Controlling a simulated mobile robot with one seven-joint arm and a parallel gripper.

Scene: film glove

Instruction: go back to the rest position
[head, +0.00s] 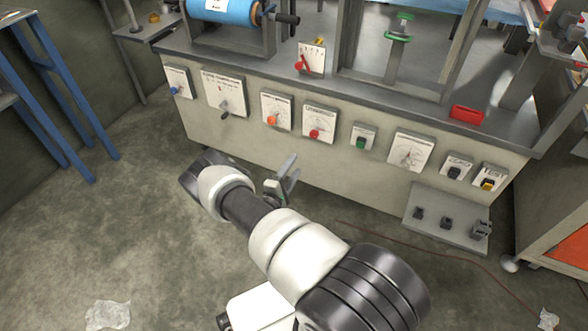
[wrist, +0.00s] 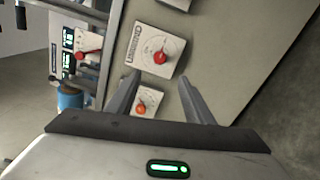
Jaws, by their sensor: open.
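My gripper (head: 284,180) is in front of the grey bench's control panel in the head view, beyond the end of my arm. In the wrist view its two fingers (wrist: 158,103) are spread apart, with nothing between them touching either finger. A dial plate with a red knob (wrist: 160,57) and one with an orange knob (wrist: 141,107) show beyond the fingers. In the head view the same red knob (head: 314,134) and orange knob (head: 272,120) are on the panel above the gripper.
The grey bench (head: 360,175) carries several dials and switches along its front. A low shelf (head: 445,216) juts out at its lower right. A blue frame (head: 62,95) stands at the left. A cable (head: 430,246) lies on the floor at right. The floor at left (head: 110,220) is mostly clear.

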